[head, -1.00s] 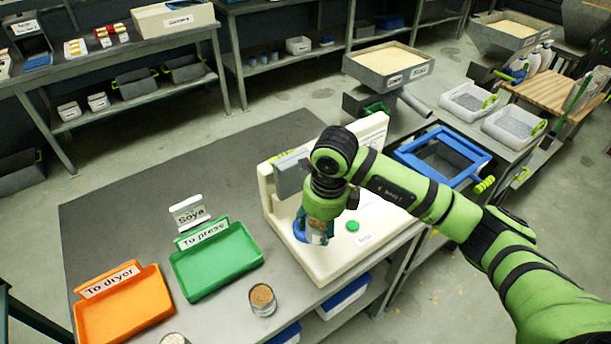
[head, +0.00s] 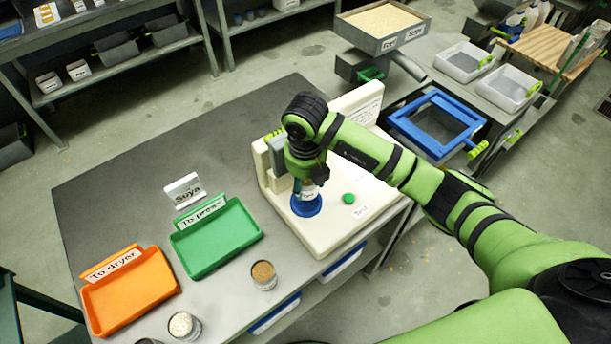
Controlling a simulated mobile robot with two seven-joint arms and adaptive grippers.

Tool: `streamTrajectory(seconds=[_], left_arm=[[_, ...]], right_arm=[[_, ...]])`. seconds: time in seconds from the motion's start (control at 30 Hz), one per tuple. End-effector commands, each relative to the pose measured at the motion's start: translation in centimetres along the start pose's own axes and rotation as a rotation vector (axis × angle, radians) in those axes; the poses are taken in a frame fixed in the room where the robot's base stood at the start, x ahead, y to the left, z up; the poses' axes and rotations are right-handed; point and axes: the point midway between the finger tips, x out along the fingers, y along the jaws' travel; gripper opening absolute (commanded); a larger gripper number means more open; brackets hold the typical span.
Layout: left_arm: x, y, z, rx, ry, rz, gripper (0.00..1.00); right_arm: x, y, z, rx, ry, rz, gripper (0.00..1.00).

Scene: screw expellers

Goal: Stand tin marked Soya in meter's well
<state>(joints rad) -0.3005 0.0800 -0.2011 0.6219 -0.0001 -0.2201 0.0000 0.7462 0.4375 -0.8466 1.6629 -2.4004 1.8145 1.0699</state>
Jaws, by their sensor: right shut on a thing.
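The cream moisture meter (head: 332,232) stands on the grey bench, with a round blue well (head: 306,208) in its base. My right gripper (head: 307,181) points down over the well and is shut on a small tin (head: 308,191) with a pale label. The label is too small to read. The tin's lower end is at the blue well; I cannot tell whether it rests on the bottom. My left gripper is not in view.
A green tray (head: 217,240) marked To press and an orange tray (head: 130,292) marked To dryer lie to the left. Open tins, one with brown contents (head: 264,275) and one with pale contents (head: 185,326), stand at the front edge. A green button (head: 348,198) is beside the well.

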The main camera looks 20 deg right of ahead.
Motion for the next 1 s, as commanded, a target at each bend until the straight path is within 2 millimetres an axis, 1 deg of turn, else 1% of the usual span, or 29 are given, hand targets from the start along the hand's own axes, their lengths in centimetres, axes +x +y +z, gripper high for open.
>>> streamTrajectory(seconds=[0.03, 0.2, 0.4, 1.0], left_arm=[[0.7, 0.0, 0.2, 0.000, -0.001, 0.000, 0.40], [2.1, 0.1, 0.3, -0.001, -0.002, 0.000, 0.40], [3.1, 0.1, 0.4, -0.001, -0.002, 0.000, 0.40], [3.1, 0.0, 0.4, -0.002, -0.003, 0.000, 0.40]], right_arm=[[0.9, 0.0, -0.1, 0.000, 0.001, 0.000, 0.20], [2.7, 0.1, -0.3, -0.002, 0.000, 0.000, 0.20], [4.2, 0.1, -0.4, -0.002, 0.000, 0.001, 0.20], [4.2, 0.1, -0.4, -0.003, -0.001, 0.001, 0.20]])
